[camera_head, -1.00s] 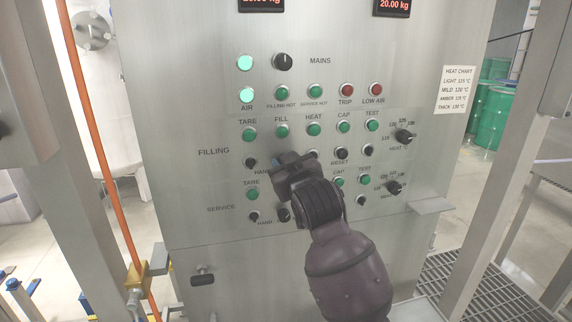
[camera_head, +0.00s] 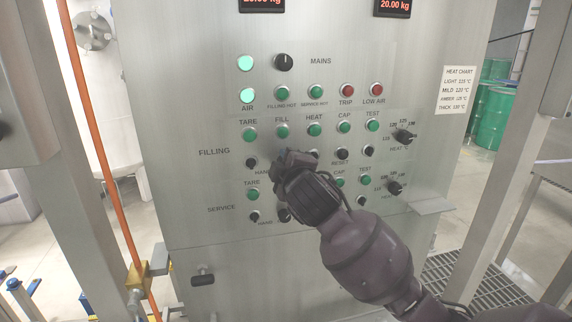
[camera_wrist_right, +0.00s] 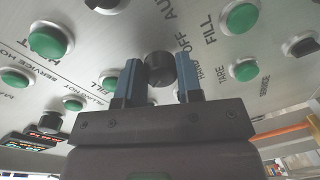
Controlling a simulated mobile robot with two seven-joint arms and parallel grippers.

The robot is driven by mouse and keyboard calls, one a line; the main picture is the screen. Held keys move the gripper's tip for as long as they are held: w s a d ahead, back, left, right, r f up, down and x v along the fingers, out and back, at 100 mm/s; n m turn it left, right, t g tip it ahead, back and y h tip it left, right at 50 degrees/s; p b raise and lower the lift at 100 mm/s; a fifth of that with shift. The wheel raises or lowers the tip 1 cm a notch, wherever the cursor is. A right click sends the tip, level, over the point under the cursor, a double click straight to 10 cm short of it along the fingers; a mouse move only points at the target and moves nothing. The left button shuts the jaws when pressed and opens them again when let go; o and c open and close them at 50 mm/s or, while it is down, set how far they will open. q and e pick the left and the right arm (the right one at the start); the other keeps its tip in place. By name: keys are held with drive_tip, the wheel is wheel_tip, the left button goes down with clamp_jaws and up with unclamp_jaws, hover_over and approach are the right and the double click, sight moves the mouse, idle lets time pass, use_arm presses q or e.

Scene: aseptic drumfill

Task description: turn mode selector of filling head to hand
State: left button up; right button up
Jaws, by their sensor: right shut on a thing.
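The grey control panel (camera_head: 225,265) has a FILLING row above a SERVICE row. My right gripper (camera_head: 285,160) is at the FILLING row, just below the green FILL button (camera_head: 282,132), and covers the selector there in the head view. In the right wrist view my right gripper (camera_wrist_right: 160,75) has its blue fingers on either side of a dark round selector knob (camera_wrist_right: 160,68) and is shut on it. OFF and AUTO lettering shows beside the knob; its pointer direction cannot be made out. My left gripper is not in view.
Close by are the small FILLING knob under TARE (camera_head: 251,163), the RESET knob (camera_head: 341,153) and the SERVICE-row selector (camera_head: 284,215), partly hidden by my wrist. A small shelf (camera_head: 430,206) juts out at the panel's lower right. Steel posts (camera_head: 508,130) flank the panel.

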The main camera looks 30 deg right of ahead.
drive_tip(key=n, duration=0.6)
drive_tip(key=shift+f+h, duration=0.1)
drive_tip(key=shift+h, duration=0.2)
drive_tip(key=shift+n, duration=0.3)
drive_tip(key=o, duration=0.9)
drive_tip(key=v, duration=0.5)
drive_tip(key=b+v, duration=0.1)
drive_tip(key=v, duration=0.5)
drive_tip(key=shift+w+a, duration=0.1)
